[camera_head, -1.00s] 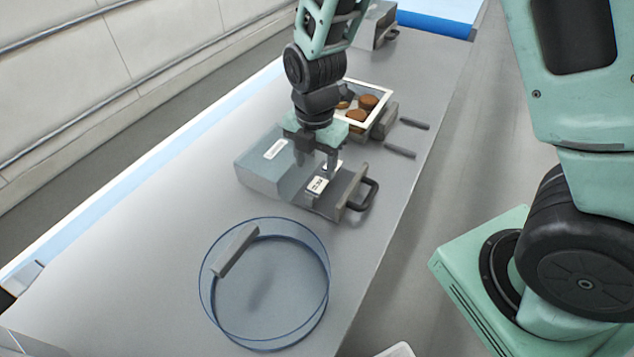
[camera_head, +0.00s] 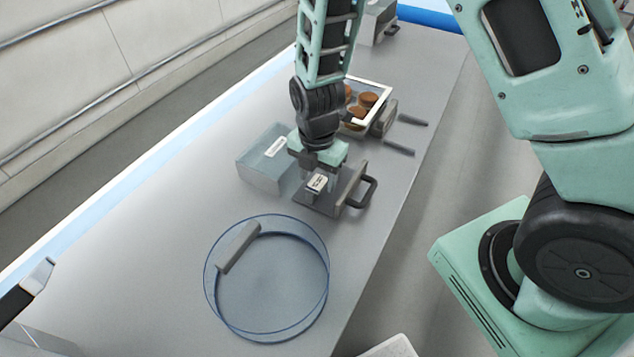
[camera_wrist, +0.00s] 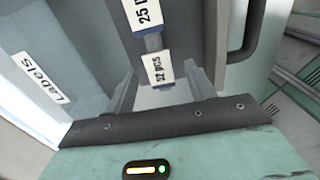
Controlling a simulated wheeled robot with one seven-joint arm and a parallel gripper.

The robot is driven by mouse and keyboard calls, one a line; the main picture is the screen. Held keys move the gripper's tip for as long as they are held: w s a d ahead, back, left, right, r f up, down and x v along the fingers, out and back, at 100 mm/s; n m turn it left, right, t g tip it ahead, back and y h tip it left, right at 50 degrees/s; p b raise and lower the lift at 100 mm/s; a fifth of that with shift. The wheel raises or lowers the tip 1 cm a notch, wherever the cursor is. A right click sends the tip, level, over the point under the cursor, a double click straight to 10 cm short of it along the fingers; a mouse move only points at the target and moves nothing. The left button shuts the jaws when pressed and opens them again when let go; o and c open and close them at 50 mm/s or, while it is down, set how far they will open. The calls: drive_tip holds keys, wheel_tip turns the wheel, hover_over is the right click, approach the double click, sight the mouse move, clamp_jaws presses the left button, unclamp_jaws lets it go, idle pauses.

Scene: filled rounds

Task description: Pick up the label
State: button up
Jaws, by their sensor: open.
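A small white label with a dark edge, marked "32 PCS" (camera_wrist: 158,69), lies in the open drawer (camera_head: 343,198) of a box marked "Labels" (camera_head: 262,172). A second label, marked "25 P" and cut off by the view's edge, shows beyond it in the wrist view (camera_wrist: 146,14). One white label also shows in the head view (camera_head: 317,183). My gripper (camera_wrist: 161,74) is open and low over the drawer. Its fingers are on either side of the "32 PCS" label, with gaps to both. In the head view my gripper hides part of the drawer.
The drawer's dark handle (camera_head: 366,192) sticks out to the right. A clear round container with a blue rim (camera_head: 327,268) stands in front. A white-framed tray (camera_head: 379,92) with brown rounds is behind my wrist. The bench (camera_head: 140,265) is clear at the left.

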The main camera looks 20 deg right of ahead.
drive_tip(key=shift+f, duration=0.15)
drive_tip(key=c, duration=0.8)
drive_tip(key=shift+o, duration=0.2)
